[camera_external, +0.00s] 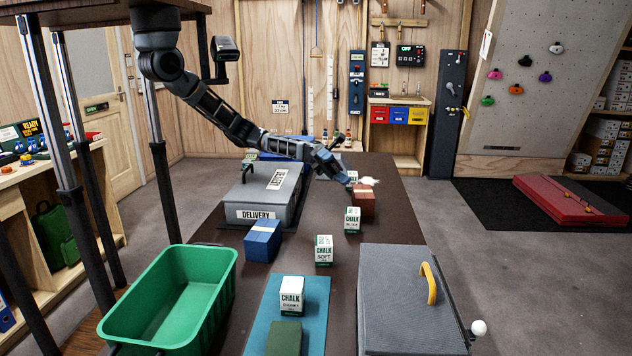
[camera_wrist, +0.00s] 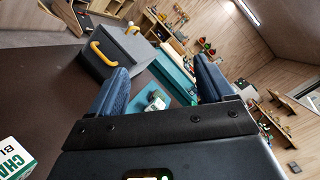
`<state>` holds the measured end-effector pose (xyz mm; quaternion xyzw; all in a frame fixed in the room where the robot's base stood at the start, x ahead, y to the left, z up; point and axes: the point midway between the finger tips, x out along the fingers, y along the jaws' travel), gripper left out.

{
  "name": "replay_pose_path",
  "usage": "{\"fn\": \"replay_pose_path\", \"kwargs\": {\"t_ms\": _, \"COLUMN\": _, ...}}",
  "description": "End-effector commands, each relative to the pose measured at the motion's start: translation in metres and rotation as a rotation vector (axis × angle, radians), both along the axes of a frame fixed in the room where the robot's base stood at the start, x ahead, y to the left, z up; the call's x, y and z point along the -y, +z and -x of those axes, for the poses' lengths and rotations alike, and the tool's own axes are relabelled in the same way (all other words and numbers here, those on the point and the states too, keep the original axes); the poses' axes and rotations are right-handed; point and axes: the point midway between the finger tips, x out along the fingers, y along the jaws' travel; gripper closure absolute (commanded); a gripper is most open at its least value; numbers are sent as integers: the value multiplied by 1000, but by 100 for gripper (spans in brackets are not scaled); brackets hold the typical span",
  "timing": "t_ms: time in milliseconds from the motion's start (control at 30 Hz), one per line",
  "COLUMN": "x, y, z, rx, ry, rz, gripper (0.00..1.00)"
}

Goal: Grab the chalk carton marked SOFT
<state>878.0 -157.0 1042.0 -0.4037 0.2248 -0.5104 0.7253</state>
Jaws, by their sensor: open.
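The chalk carton marked SOFT (camera_external: 324,250) is a small white box with green lettering. It stands upright on the dark table, near the middle in the external view. My gripper (camera_external: 345,180) is farther back over the table, well apart from it. In the wrist view my gripper (camera_wrist: 162,82) shows two blue fingers spread apart with nothing held. A small white carton (camera_wrist: 156,101) shows between the fingers in the distance; its label is too small to read.
Other chalk cartons stand in front (camera_external: 291,296) and behind (camera_external: 352,220) the SOFT one. A blue box (camera_external: 262,241), grey delivery case (camera_external: 255,210) and green tub (camera_external: 165,310) are left. A grey box with yellow handle (camera_external: 405,300) is front right. A brown box (camera_external: 363,205) is near my gripper.

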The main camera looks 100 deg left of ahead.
Motion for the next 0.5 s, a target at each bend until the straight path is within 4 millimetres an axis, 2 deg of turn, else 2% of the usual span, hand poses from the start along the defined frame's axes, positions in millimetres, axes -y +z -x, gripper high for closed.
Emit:
{"fn": "replay_pose_path", "kwargs": {"t_ms": 33, "x": 16, "y": -31, "z": 4, "rx": 130, "ry": -50, "rz": -129, "gripper": 19}}
{"fn": "replay_pose_path", "kwargs": {"t_ms": 100, "x": 30, "y": -67, "z": 10, "rx": 317, "ry": -127, "rz": -291, "gripper": 19}}
{"fn": "replay_pose_path", "kwargs": {"t_ms": 200, "x": 41, "y": -109, "z": 17, "rx": 542, "ry": -240, "rz": -471, "gripper": 19}}
{"fn": "replay_pose_path", "kwargs": {"t_ms": 333, "x": 47, "y": -144, "z": 24, "rx": 736, "ry": -357, "rz": -606, "gripper": 19}}
{"fn": "replay_pose_path", "kwargs": {"t_ms": 500, "x": 52, "y": -161, "z": 26, "rx": 827, "ry": -416, "rz": -663, "gripper": 19}}
